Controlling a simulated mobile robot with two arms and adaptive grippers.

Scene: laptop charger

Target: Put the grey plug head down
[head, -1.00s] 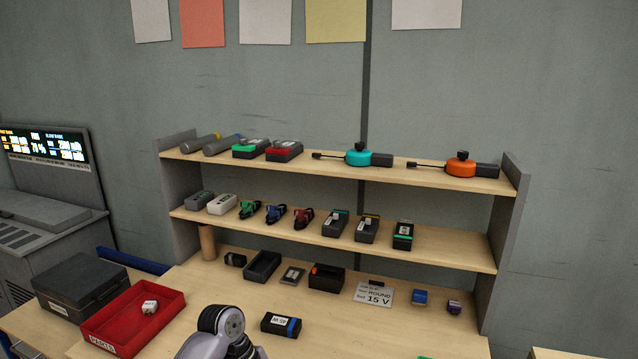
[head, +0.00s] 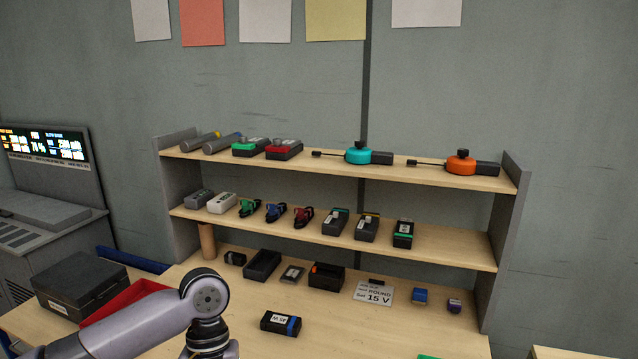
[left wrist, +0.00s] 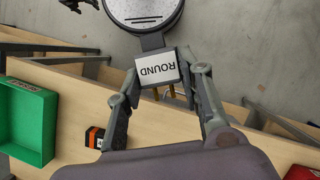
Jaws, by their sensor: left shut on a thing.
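In the left wrist view, my left gripper (left wrist: 168,78) is shut on a small grey block with a white label reading ROUND (left wrist: 157,68), which I take to be the grey plug head. The label appears upside down. The block is held between the fingertips, over the table edge and floor in this view. In the head view my left arm comes in from the left, and its fingertips and the held block are out of frame. My right gripper is in neither view.
A red tray (head: 137,291) lies partly behind my arm. A black box with a blue end (head: 281,323) and a 15 V ROUND card (head: 373,293) lie on the table (head: 350,335). A shelf (head: 340,171) stands behind. The wrist view shows a green tray (left wrist: 27,122).

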